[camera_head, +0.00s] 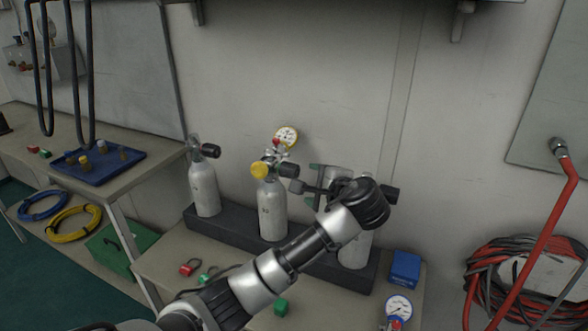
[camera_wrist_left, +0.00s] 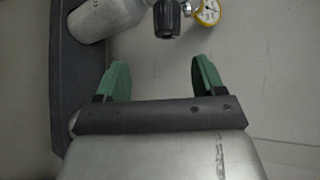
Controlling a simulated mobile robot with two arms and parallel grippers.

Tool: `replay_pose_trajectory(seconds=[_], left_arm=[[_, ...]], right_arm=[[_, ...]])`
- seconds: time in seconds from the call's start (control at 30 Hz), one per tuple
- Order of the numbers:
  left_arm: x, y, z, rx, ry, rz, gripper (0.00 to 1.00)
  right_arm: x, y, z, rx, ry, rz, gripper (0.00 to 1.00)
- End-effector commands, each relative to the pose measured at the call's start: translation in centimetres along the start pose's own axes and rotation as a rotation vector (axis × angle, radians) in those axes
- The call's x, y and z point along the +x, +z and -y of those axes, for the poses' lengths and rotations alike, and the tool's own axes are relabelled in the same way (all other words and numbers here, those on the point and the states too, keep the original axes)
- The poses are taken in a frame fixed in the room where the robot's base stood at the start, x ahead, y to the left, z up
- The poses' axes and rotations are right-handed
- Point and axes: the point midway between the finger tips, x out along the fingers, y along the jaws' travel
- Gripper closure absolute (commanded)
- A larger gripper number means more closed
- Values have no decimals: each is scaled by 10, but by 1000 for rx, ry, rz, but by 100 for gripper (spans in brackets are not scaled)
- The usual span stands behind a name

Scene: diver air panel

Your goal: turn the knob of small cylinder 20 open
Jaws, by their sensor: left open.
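Three small silver cylinders stand upright in a dark rack (camera_head: 234,229): a left one (camera_head: 205,188), a middle one (camera_head: 272,210) and a right one (camera_head: 354,250), partly hidden by my left arm. Their numbers are too small to read surely, so I cannot tell which is 20. My left gripper (camera_head: 312,184) is open and empty, just right of that knob. In the left wrist view, the black knob (camera_wrist_left: 167,19) lies beyond the green fingertips, apart from them.
Small red and green items lie in front of the rack. A blue tray (camera_head: 98,177) sits on the left bench. Red hoses (camera_head: 480,285) hang at right. The wall is close behind.

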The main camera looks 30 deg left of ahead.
Motion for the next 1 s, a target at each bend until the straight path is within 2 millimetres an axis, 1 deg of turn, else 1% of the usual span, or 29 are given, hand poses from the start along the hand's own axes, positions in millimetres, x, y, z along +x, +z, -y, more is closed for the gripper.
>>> replay_pose_trajectory(seconds=[0.03, 0.17, 0.27, 0.5, 0.6, 0.7, 0.83, 1.0], left_arm=[[0, 1, 7, 4, -11, 12, 31], [8, 3, 12, 10, -19, 24, 31], [23, 3, 11, 10, -17, 25, 31], [69, 4, 12, 8, -17, 23, 31], [86, 4, 12, 8, -17, 22, 31], [97, 4, 12, 7, -17, 21, 31], [105, 4, 13, 7, -17, 18, 31], [107, 4, 12, 6, -17, 18, 31]], right_arm=[[1, 4, 0, -1, 0, 3, 57], [2, 7, 0, -1, -1, 3, 57], [2, 7, 0, -1, -1, 3, 57], [3, 7, 0, -1, 0, 4, 57], [3, 7, 0, -1, 0, 4, 57], [4, 7, 0, -1, 0, 4, 57], [4, 7, 0, -1, 0, 4, 57], [4, 7, 0, -1, 0, 4, 57]])
